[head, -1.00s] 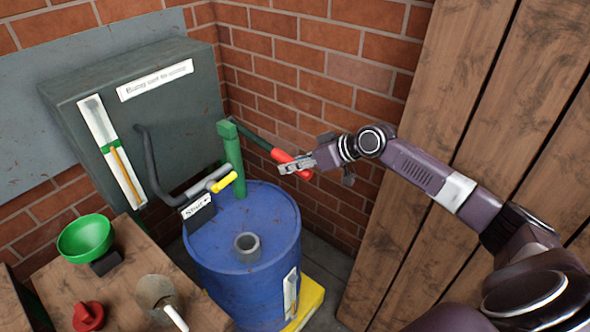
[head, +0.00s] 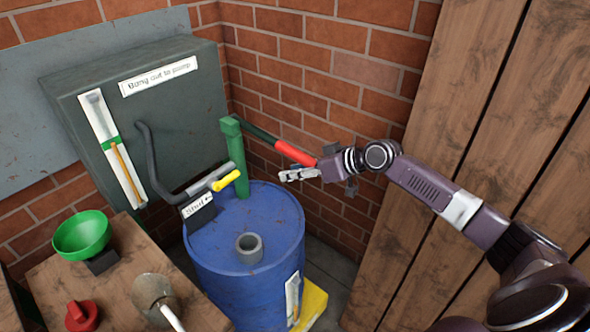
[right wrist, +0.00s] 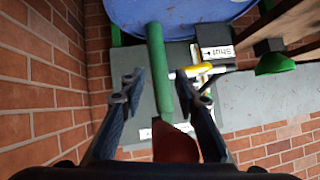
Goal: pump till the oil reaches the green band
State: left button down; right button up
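The pump's green column (head: 236,158) stands on the blue drum (head: 212,246), its lever ending in a red grip (head: 296,153). My right gripper (head: 292,174) is just below and beside the grip in the head view. In the right wrist view its fingers (right wrist: 162,90) are spread wide, with the red grip (right wrist: 174,146) near their bases; I cannot tell whether they touch. The gauge (head: 94,112) on the grey tank (head: 180,110) has a green band (head: 111,143) and an amber oil column (head: 126,172), its top about at the band's lower edge. My left gripper is not seen.
A yellow valve handle (head: 226,180) sits beside a "Shut" sign (head: 199,207). An open bung hole (head: 249,248) is in the drum top. A bench (head: 50,283) holds a green funnel (head: 82,236), a red cap (head: 81,316) and a scoop (head: 153,294). Brick wall stands behind.

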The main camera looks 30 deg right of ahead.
jog(key=shift+o, duration=0.8)
jog(key=shift+r, duration=0.2)
jog(key=v, duration=0.9)
jog(key=shift+v, duration=1.5)
